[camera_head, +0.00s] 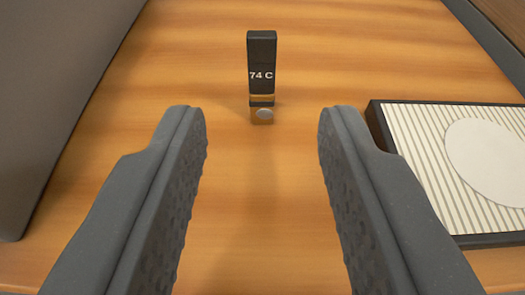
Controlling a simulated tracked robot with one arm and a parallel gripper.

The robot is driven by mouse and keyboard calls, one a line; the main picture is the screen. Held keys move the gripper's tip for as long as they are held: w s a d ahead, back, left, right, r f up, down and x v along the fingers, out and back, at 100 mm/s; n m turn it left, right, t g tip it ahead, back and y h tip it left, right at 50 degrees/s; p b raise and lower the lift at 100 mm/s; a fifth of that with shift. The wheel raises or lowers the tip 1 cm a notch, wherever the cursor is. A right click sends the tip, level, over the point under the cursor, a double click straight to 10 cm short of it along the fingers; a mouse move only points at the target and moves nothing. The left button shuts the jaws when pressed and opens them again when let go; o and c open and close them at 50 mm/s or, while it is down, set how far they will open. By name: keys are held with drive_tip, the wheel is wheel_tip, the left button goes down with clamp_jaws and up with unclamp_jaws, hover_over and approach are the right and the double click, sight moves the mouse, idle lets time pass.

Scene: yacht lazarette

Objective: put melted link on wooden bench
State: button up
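A small black upright block marked "74 C" (262,62), which may be the melted link, stands on a wooden surface (255,190) with striped grain. I cannot tell whether this wooden surface is the wooden bench.
A dark-framed panel (407,155) with pale stripes and a white disc (490,160) lies at right, close to my right finger. A large grey form (50,90) fills the left side. A dark edge runs along the upper right. Wood around the block is clear.

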drive_tip(key=shift+b+v, duration=0.5)
drive_tip(key=shift+v, duration=2)
wheel_tip(320, 180, up, 23)
drive_tip(key=a, duration=0.1)
drive_tip(key=s+d+r, duration=0.1)
drive_tip(key=s+r, duration=0.6)
drive_tip(key=r, duration=0.3)
drive_tip(key=s+d+r, duration=0.1)
drive_tip(key=s+r, duration=0.5)
drive_tip(key=r, duration=0.5)
drive_tip(key=shift+s+d+t, duration=0.25)
drive_tip(key=shift+s+t, duration=0.15)
